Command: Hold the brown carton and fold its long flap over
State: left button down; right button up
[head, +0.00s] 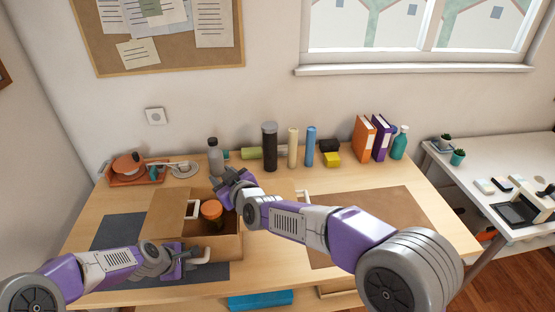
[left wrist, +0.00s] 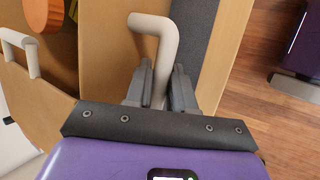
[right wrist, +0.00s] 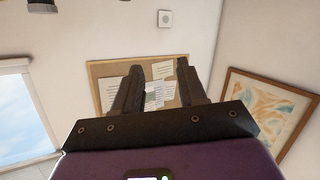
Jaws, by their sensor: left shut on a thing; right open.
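The brown carton (head: 228,246) stands open on the desk, with an orange-lidded jar (head: 211,209) inside. One flap (head: 165,213) spreads out to the left. My left gripper (head: 190,259) is shut on a cream bent handle (left wrist: 155,45) at the carton's near side. Another pale handle (head: 192,209) shows by the jar. My right gripper (head: 222,184) is open and empty above the carton's far side, pointing at the wall.
A grey bottle (head: 215,157), a black bottle (head: 269,148) and upright rolls stand behind the carton. Binders (head: 364,138) and a teal bottle (head: 400,143) stand farther right. An orange tray (head: 137,173) lies at the left. A brown mat (head: 385,205) lies clear at the right.

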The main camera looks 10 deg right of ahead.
jog(key=s+d+r+m+t+h, duration=0.2)
jog(key=s+d+m+t+h, duration=0.45)
jog(key=d, duration=0.75)
jog(key=w+m+g, duration=0.2)
jog(key=w, duration=0.7)
jog(key=shift+w+d+h, duration=0.2)
jog(key=shift+d+h, duration=0.2)
jog(key=shift+h, duration=0.05)
jog(key=shift+c, duration=0.4)
grip_shut()
jog(key=shift+o, duration=0.4)
grip_release()
